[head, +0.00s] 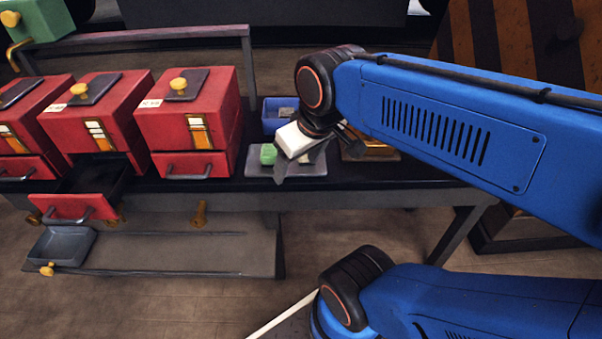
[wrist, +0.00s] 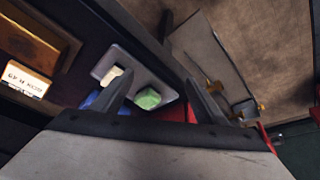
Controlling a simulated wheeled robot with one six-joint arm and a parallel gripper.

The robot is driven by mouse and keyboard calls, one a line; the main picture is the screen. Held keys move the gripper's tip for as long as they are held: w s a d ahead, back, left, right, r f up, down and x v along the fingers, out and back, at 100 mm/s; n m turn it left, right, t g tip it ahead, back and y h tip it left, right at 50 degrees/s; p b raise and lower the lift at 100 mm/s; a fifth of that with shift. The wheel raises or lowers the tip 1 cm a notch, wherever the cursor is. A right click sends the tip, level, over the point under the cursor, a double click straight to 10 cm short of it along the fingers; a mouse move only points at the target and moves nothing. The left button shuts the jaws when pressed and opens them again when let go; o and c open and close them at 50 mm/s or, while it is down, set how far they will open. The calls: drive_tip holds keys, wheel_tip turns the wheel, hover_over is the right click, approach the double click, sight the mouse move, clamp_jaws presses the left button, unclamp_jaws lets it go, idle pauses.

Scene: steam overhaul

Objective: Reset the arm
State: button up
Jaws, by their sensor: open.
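My blue arm reaches in from the right in the head view. My gripper (head: 296,160) hangs in front of the grey tray on the dark bench, pointing down. In the wrist view my gripper (wrist: 163,100) has its two fingers apart, with nothing between them. The grey tray (head: 315,169) holds a green block (head: 268,154) and a pale block that is partly hidden behind the gripper. The wrist view shows the same green block (wrist: 147,98) and the pale block (wrist: 117,75) on the tray.
Red boxes (head: 187,120) with yellow knobs stand at left on the bench; the middle one's drawer (head: 70,207) is pulled out. A blue bin (head: 278,113) sits behind the tray. A lower shelf (head: 200,250) holds a grey pan (head: 62,246). Striped panels (head: 530,40) stand at the right.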

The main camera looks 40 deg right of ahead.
drive_tip(key=shift+s+a+f+m, duration=0.25)
drive_tip(key=shift+s+f+m, duration=0.15)
drive_tip(key=shift+s+f, duration=0.5)
